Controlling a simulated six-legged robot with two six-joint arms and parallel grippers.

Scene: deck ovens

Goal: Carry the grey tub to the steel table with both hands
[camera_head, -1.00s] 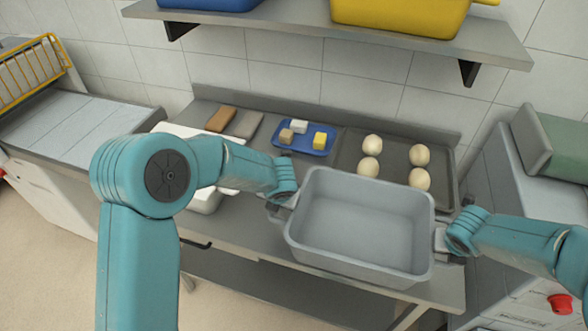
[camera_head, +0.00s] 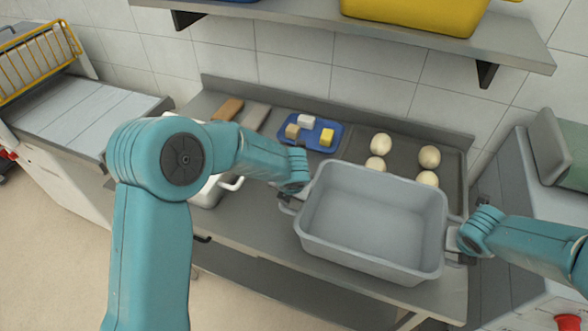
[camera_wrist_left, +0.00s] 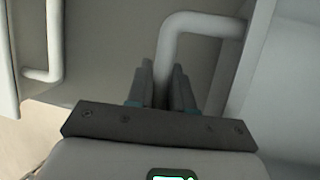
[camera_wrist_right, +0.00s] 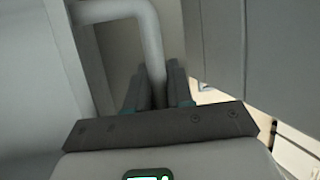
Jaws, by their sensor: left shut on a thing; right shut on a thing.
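The grey tub (camera_head: 372,222) is empty and roughly level in the head view, over the front of the steel table (camera_head: 262,225). Whether it touches the table or hangs above it I cannot tell. My left gripper (camera_head: 290,196) is shut on the tub's left handle, and the bar shows between its fingers in the left wrist view (camera_wrist_left: 160,85). My right gripper (camera_head: 462,244) is shut on the right handle, whose bar shows between the fingers in the right wrist view (camera_wrist_right: 157,85). The tub hides part of the table.
Behind the tub are a dark tray (camera_head: 403,162) with several dough balls and a blue tray (camera_head: 291,143) with small blocks. A white container (camera_head: 207,195) stands left, partly behind my left arm. A shelf (camera_head: 300,22) with a yellow tub (camera_head: 415,14) overhangs the back.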

